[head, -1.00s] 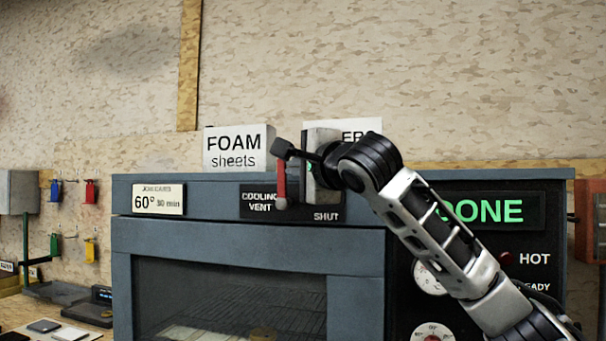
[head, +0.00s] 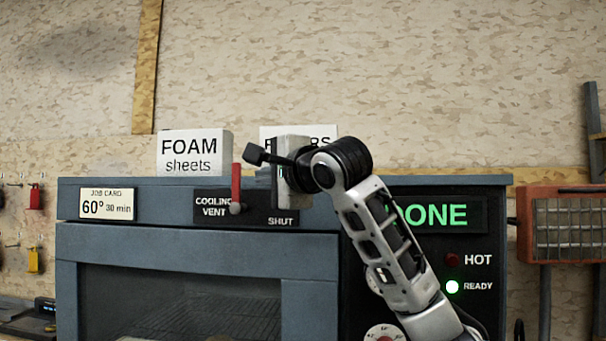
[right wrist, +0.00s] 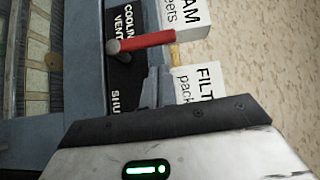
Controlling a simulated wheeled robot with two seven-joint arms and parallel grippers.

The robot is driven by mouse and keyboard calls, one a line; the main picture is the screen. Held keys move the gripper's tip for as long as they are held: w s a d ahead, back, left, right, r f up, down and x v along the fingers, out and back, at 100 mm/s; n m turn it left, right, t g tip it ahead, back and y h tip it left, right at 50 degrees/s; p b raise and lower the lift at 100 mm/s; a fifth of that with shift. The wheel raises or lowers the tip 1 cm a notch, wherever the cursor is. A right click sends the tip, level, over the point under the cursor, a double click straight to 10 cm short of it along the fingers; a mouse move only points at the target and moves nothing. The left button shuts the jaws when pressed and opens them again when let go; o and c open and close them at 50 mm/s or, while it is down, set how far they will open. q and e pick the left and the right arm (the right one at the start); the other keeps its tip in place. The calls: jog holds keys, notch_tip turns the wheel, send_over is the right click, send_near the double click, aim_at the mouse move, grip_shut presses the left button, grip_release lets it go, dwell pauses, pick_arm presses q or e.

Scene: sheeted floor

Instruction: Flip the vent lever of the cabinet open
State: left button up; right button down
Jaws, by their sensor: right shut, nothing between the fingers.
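The red vent lever (head: 236,184) stands about upright on its grey pivot, on the dark COOLING VENT plate (head: 212,208) of the blue-grey cabinet (head: 150,240). The word SHUT shows on the plate, right of the lever. In the right wrist view the lever (right wrist: 145,43) shows whole, with nothing touching it. My right gripper (head: 288,172) is just right of the lever, in front of the plate's right part, apart from the lever. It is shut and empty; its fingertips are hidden. Its hand fills the bottom of the right wrist view (right wrist: 165,145). My left gripper is not in view.
A FOAM sheets box (head: 194,152) and a second labelled box (head: 308,130) stand on the cabinet top. Right of the vent are a green DONE display (head: 436,216) and a lit READY lamp (head: 452,287). A red-framed unit (head: 567,229) is at far right.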

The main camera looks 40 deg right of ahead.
jog(key=s+b, duration=0.2)
jog(key=s, duration=0.9)
jog(key=shift+s+r+b, duration=0.15)
jog(key=shift+r+b, duration=0.15)
jog(key=shift+r, duration=0.05)
